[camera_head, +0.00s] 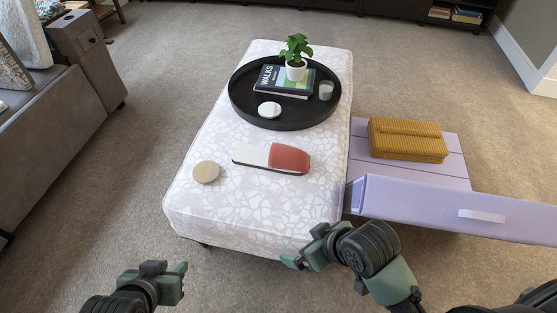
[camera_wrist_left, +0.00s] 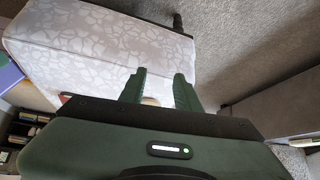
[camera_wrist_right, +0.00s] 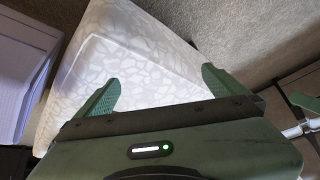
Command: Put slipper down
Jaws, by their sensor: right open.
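The slipper (camera_head: 289,158), red at the toe and whitish at the heel with a dark sole, lies on the patterned white ottoman (camera_head: 225,135). No gripper touches it. My left gripper (camera_head: 168,269) is empty over the carpet, in front of the ottoman's near left corner. In the left wrist view its fingers (camera_wrist_left: 160,90) stand partly apart. My right gripper (camera_head: 303,248) is open and empty by the ottoman's near right corner. In the right wrist view its fingers (camera_wrist_right: 160,88) are wide apart.
A round beige disc (camera_head: 206,172) lies left of the slipper. A black tray (camera_head: 240,105) behind holds a book (camera_head: 270,84), plant (camera_head: 296,58), glass (camera_head: 326,90) and white round item (camera_head: 269,109). A lilac drawer (camera_head: 450,208) stands open at right, with a mustard ribbed item (camera_head: 407,140).

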